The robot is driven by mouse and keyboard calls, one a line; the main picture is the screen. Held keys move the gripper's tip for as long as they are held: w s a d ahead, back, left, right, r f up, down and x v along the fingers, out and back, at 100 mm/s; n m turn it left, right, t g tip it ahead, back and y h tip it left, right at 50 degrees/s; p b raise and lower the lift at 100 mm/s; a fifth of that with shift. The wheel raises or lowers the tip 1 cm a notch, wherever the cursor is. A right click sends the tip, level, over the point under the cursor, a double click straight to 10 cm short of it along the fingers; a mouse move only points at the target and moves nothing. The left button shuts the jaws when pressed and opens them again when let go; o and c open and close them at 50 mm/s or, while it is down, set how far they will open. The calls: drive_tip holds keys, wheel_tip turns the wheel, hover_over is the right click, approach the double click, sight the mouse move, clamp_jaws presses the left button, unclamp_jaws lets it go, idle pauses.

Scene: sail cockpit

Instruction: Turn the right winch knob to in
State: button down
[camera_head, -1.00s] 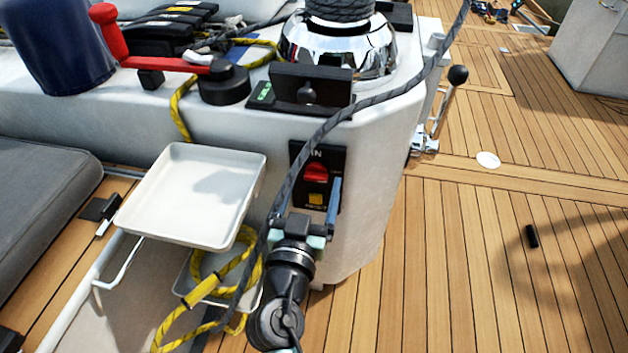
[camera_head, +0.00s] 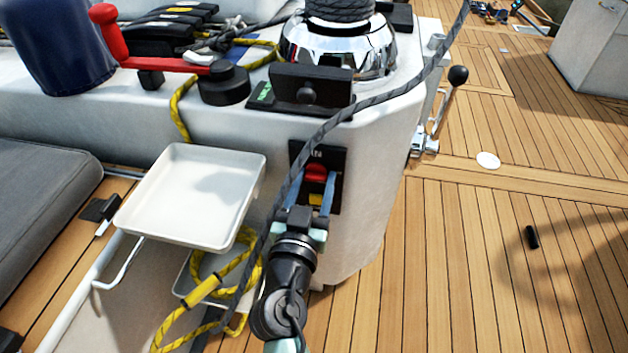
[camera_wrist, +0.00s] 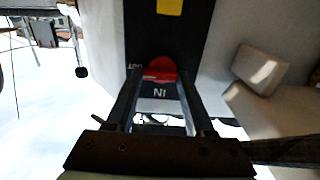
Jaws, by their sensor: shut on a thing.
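The red winch knob (camera_head: 316,172) sits on a black panel (camera_head: 335,160) on the white cockpit wall, just under a label ending in N. My gripper (camera_head: 314,184) reaches up to the panel, with one blue-grey finger on each side of the knob, shut on it. In the wrist view, the knob (camera_wrist: 160,70) lies between the fingertips of my gripper (camera_wrist: 159,74). There the "IN" label reads upside down below it, and an "OUT" label is to its left. I cannot tell which way the knob points. A yellow button (camera_head: 316,199) is under it.
A grey rope (camera_head: 292,175) hangs across the wall just left of the panel. A white tray (camera_head: 150,222) stands out at left, above a coiled yellow rope (camera_head: 205,288). A chrome winch (camera_head: 340,48) is above. The teak deck at right is mostly clear.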

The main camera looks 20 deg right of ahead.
drive_tip(key=shift+n, duration=0.3)
drive_tip(key=n, duration=0.6)
drive_tip(key=n+p, duration=0.1)
drive_tip(key=n, duration=0.1)
drive_tip(key=shift+w+a+r+n, duration=0.1)
drive_tip(key=shift+a+n, duration=0.05)
drive_tip(key=shift+n, duration=0.25)
drive_tip(key=n+p, duration=0.1)
drive_tip(key=n, duration=0.3)
drive_tip(key=shift+n+p, duration=0.3)
drive_tip(key=shift+w+a+n+p, duration=0.1)
drive_tip(key=shift+n+p, duration=0.45)
drive_tip(key=shift+n, duration=1.35)
drive_tip(key=shift+c, duration=1.4)
unclamp_jaws()
drive_tip(key=shift+a, duration=0.1)
